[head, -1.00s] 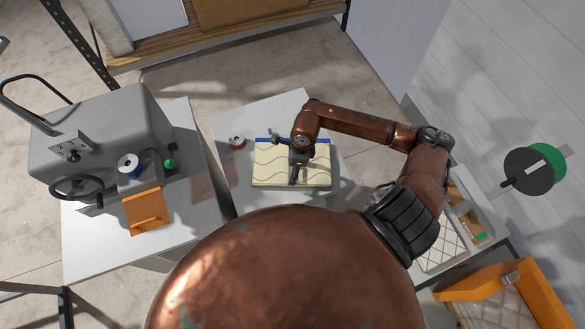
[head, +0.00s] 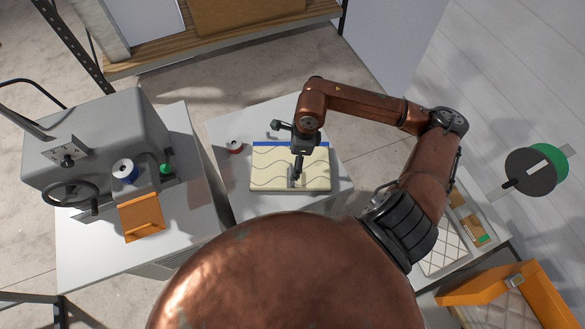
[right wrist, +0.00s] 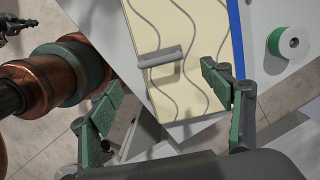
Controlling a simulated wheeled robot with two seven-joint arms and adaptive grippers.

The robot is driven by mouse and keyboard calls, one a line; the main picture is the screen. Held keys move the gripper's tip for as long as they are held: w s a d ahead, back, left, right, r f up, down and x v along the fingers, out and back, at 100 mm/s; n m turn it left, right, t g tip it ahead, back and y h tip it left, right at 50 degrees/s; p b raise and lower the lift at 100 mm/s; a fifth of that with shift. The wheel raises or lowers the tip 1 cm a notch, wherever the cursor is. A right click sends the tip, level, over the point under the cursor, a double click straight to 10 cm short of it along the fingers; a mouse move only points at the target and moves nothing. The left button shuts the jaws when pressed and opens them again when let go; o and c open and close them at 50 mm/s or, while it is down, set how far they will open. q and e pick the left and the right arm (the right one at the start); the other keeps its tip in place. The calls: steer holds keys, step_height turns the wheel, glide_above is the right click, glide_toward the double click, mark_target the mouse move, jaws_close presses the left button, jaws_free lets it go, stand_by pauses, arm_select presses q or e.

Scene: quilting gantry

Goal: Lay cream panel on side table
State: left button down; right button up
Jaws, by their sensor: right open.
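The cream panel (head: 265,172), with wavy lines and a blue strip on its far edge, lies flat on the grey side table (head: 235,115). It also shows in the right wrist view (right wrist: 205,55). A grey grip bar (right wrist: 159,57) stands on the panel near its near edge. My right gripper (head: 297,165) is over the panel. In the right wrist view its green-padded fingers (right wrist: 165,97) are spread wide, with nothing between them and the bar beyond them. A dark part at that view's upper left looks like my left gripper (right wrist: 14,27); its jaws are unclear.
A grey machine (head: 95,140) with a handwheel and an orange bracket (head: 141,216) stands further left. A quilted piece (head: 440,250) in a tray and an orange case (head: 500,283) lie at right.

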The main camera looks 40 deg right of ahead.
steer(key=shift+s+d+r, duration=0.15)
steer(key=shift+r, duration=1.25)
